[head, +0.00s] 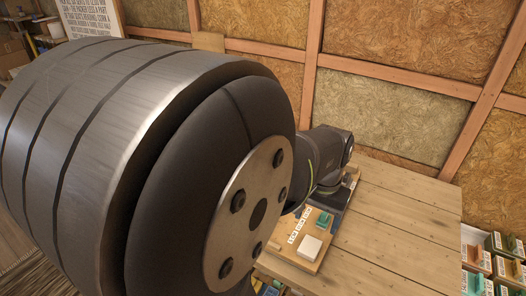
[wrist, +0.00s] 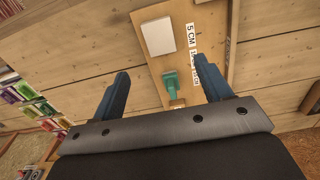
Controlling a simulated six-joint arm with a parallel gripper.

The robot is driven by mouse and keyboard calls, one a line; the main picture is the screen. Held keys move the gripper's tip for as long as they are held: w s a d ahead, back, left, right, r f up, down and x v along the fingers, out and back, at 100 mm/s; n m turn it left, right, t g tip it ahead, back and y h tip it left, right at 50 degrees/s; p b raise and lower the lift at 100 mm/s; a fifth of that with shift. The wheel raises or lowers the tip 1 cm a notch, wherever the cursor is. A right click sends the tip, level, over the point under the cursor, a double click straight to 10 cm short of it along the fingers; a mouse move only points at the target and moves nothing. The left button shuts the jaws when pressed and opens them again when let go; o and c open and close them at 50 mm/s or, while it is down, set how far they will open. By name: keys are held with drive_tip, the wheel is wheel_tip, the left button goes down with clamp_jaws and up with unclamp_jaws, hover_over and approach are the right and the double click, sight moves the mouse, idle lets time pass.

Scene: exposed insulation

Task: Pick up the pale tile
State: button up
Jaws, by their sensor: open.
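The pale tile (head: 309,247) is a small off-white square block lying flat on a wooden board (head: 285,261) on the table. In the wrist view the tile (wrist: 158,37) lies beyond the fingertips, towards the top of the picture, and nothing touches it. My gripper (wrist: 161,66) is open, with its two blue fingers apart and nothing held between them. A green piece (wrist: 171,80) lies on the board in line with the gap between the fingers. In the head view my arm covers much of the scene, and the fingers cannot be made out clearly.
The green piece also shows beside the tile in the head view (head: 322,221). A white label strip (wrist: 191,40) runs along the board. The plank table (head: 395,225) is clear at the right. Boxed goods (head: 478,258) stand at the lower right, and a framed insulation wall (head: 390,115) rises behind.

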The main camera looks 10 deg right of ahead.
sight(310, 246)
wheel_tip(310, 246, down, 11)
drive_tip(key=shift+s+a+r, duration=0.1)
drive_tip(key=shift+r, duration=0.1)
idle(0.3)
drive_tip(key=c, duration=1.1)
drive_tip(key=shift+r, duration=0.1)
